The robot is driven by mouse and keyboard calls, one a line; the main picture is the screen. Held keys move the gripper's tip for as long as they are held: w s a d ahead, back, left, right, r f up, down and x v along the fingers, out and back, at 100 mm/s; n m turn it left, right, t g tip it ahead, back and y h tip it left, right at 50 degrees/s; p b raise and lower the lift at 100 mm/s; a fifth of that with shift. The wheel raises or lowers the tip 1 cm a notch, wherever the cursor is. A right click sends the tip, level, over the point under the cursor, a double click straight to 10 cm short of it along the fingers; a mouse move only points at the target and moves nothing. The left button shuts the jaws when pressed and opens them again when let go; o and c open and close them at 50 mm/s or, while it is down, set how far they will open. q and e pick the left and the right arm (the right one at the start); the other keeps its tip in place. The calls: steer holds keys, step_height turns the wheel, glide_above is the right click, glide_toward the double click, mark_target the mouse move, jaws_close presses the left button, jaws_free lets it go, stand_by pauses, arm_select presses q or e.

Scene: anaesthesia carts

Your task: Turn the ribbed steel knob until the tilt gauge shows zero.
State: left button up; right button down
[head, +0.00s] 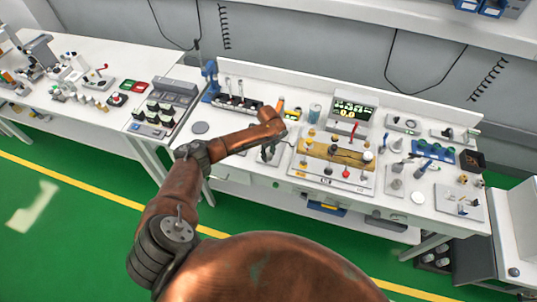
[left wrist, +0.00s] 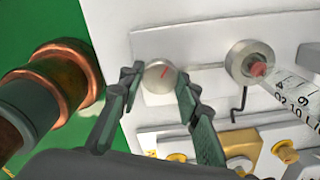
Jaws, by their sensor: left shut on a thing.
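In the head view my left gripper (head: 270,154) reaches down at the left end of the bench panel, and the knob is hidden or too small to make out. A display box (head: 354,108) at the back of the bench shows small lit digits, too small to read surely. I cannot tell if it is the tilt gauge. My right gripper is out of view.
A second round steel part (left wrist: 250,60) with a red centre stands right of the knob, beside a white numbered strip (left wrist: 297,100). A panel with a brass-coloured plate (head: 340,153) and small knobs lies right of my gripper. A blue rack (head: 435,151) stands further right.

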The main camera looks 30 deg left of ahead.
arm_select(q)
steer(key=o, duration=1.1)
steer(key=shift+o, duration=0.3)
steer(key=shift+r, duration=0.1)
step_height(320, 180, up, 12)
